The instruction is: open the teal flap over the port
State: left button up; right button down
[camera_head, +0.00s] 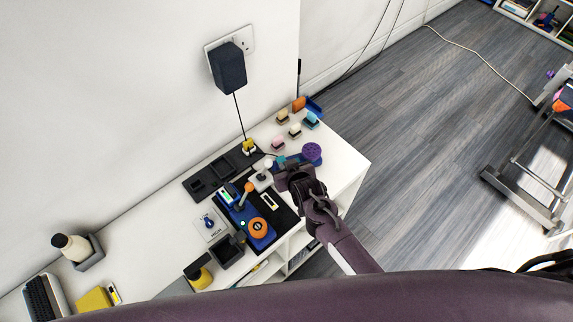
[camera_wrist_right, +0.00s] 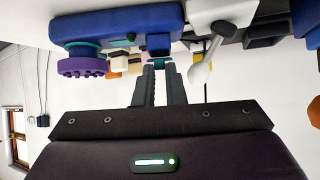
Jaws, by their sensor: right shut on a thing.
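A small teal piece, which looks like the flap (camera_head: 281,159), shows just beyond my right gripper (camera_head: 284,172) in the head view. In the right wrist view the teal flap (camera_wrist_right: 154,60) is at the fingertips of my right gripper (camera_wrist_right: 160,68), below a blue block on the blue body (camera_wrist_right: 120,27). The fingers are shut on the flap with a narrow gap between them. The port is hidden, and how far the flap stands open cannot be told. A purple knob (camera_wrist_right: 82,66) is on the same blue body. My left gripper is not in view.
A white unit with a lever (camera_head: 262,178) stands close to the left of my right gripper. A blue device with an orange dial (camera_head: 258,228) lies on a black mat. Several small coloured blocks stand behind. The white tabletop's right end (camera_head: 346,165) is bare.

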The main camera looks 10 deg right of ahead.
jog(key=c, duration=1.5)
grip_release()
jog(key=shift+s, duration=0.1)
jog(key=shift+b+v, duration=0.5)
jog(key=shift+v, duration=3.35)
